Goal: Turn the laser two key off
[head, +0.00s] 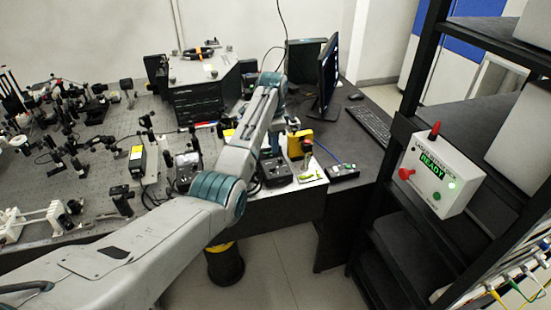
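My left arm comes in from the lower left and reaches over the bench. My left gripper (277,143) is small and partly hidden by my forearm; it is just above a black control box (276,173) at the bench's front edge. Whether its fingers are open or touch the box cannot be told. A second dark box (188,165) with a lit face stands left of my forearm. No key can be made out on either box, and I cannot tell which belongs to laser two. My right gripper is not in view.
A white box reading READY (442,172), with red and green buttons, hangs on the black rack (402,130) at right. Optics crowd the grey bench (95,185). A yellow object (300,145), monitor (328,72) and keyboard (370,125) are near my wrist.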

